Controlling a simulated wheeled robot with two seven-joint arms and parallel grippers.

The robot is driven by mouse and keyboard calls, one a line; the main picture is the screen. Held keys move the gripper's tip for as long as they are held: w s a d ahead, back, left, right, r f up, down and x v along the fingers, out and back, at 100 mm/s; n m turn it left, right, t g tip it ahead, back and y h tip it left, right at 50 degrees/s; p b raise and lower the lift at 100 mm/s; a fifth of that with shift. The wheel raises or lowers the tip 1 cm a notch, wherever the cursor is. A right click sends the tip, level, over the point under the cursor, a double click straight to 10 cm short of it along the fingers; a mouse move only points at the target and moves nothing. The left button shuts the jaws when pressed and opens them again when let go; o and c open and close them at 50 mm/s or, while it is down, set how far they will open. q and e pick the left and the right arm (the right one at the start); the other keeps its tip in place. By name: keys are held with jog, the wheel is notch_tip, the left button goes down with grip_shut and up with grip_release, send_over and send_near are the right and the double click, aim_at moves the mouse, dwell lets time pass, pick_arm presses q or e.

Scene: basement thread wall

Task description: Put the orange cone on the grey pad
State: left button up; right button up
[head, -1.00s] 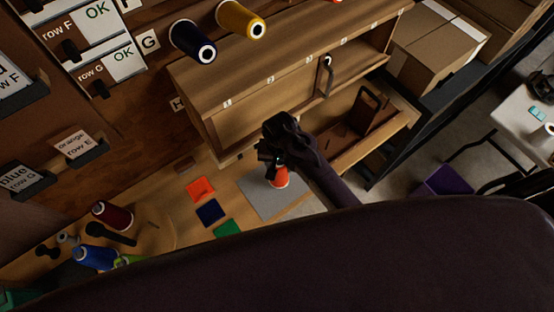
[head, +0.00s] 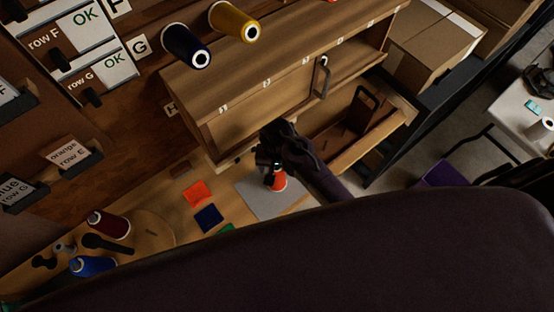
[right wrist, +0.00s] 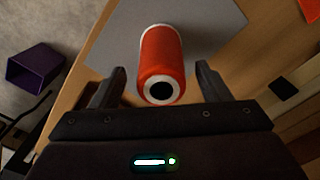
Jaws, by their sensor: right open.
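The orange cone (head: 279,181) is a thread cone with white ends. It stands on the grey pad (head: 259,201) on the bench. In the right wrist view the cone (right wrist: 161,62) stands on the grey pad (right wrist: 112,47), its top with a dark hole facing the camera. My right gripper (head: 273,168) is right at the cone in the head view. In the right wrist view its open fingers (right wrist: 155,85) are on either side of the cone, with a gap on each side. My left gripper is not in view.
Orange (head: 196,194), dark blue (head: 209,217) and green swatches lie left of the pad. A maroon cone (head: 108,224) and a blue cone (head: 92,266) are at the left. A wooden cabinet (head: 250,130) with an open drawer (head: 372,140) stands behind. A purple bin (head: 443,174) is at the right.

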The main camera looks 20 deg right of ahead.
notch_tip(320, 180, up, 11)
jog(key=b, duration=0.2)
dwell(0.6)
